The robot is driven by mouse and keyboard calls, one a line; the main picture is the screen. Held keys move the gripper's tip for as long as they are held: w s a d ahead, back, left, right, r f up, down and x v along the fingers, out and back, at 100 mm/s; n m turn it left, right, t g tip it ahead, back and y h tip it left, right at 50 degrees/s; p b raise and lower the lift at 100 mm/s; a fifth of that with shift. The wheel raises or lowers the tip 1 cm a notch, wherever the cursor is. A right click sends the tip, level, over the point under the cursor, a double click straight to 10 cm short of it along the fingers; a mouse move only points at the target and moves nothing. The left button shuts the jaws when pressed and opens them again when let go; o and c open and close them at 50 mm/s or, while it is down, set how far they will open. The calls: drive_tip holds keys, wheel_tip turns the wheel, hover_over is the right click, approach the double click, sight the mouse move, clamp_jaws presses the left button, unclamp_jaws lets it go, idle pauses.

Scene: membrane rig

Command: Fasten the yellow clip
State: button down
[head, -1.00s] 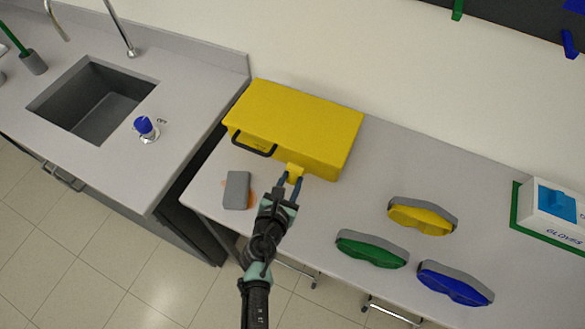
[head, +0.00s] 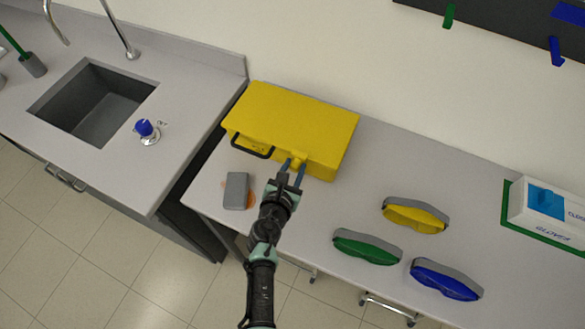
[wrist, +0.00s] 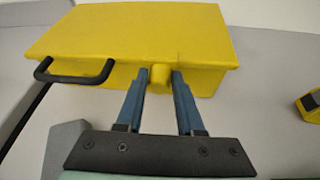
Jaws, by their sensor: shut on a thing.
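The yellow clip (wrist: 160,77) is on the front face of a closed yellow case (head: 300,118), at the lid's edge. My gripper (wrist: 160,80) has its two blue fingers on either side of the clip and is shut on it. In the head view the clip (head: 298,160) shows just beyond the fingertips of my gripper (head: 296,169). The clip looks close against the case front; whether it is latched cannot be told. A black handle (wrist: 75,70) is on the case front, left of the clip.
A grey block (head: 236,190) lies on an orange patch in front of the case. Yellow goggles (head: 415,215), green goggles (head: 367,247) and blue goggles (head: 446,281) lie to the right. A glove box (head: 550,207) stands at the far right. A sink (head: 93,103) is at the left.

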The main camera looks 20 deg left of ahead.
drive_tip(key=shift+w+r, duration=0.4)
drive_tip(key=shift+r, duration=0.15)
drive_tip(key=c, duration=0.6)
unclamp_jaws()
drive_tip(key=shift+s+d, duration=0.1)
drive_tip(key=shift+s, duration=0.1)
drive_tip(key=p+v, duration=0.1)
drive_tip(key=v, duration=1.2)
drive_tip(key=shift+s+f+p, duration=0.1)
drive_tip(key=shift+f+p, duration=0.1)
drive_tip(key=shift+p, duration=0.1)
